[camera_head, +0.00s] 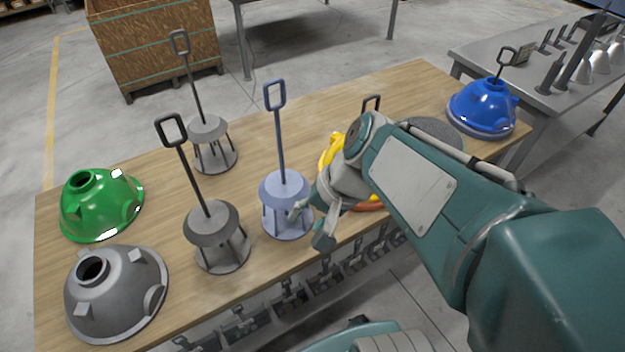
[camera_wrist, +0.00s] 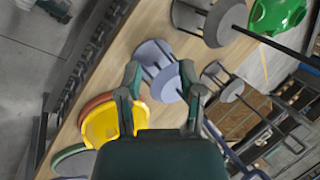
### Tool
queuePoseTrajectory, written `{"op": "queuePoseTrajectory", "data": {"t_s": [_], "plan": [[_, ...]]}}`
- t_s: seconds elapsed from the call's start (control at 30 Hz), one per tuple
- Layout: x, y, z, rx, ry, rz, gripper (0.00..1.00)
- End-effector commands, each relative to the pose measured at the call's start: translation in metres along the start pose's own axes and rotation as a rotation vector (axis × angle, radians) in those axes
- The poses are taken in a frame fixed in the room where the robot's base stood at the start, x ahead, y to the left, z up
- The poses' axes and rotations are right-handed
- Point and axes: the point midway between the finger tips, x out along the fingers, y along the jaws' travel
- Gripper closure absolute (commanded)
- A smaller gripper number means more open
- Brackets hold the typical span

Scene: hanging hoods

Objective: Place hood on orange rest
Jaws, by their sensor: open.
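A yellow hood (camera_head: 328,150) is mostly hidden behind my arm in the head view. It shows more fully in the wrist view (camera_wrist: 101,127). An orange rim, seemingly the orange rest (camera_head: 371,207), shows at its edge, also in the wrist view (camera_wrist: 93,104); the hood appears to sit on it. How well it is seated cannot be told. My gripper (camera_head: 309,224) is open and empty, in front of the lavender rest (camera_head: 285,187). In the wrist view its fingers (camera_wrist: 160,70) stand apart, with the lavender rest seen between and beyond them and the yellow hood to the left.
A green hood (camera_head: 101,204) and a grey hood (camera_head: 130,295) lie at the table's left. Two grey rests with tall handles (camera_head: 211,222) (camera_head: 208,128) stand near them. A blue hood (camera_head: 484,105) sits at the right end. A grey disc (camera_head: 437,132) is partly behind my arm.

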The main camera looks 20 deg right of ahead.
Motion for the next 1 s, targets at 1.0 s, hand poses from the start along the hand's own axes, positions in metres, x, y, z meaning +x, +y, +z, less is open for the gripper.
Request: {"op": "queuePoseTrajectory", "data": {"t_s": [1.0], "plan": [[-0.056, 0.004, 0.014, -0.687, 0.366, 0.311, 0.52]]}}
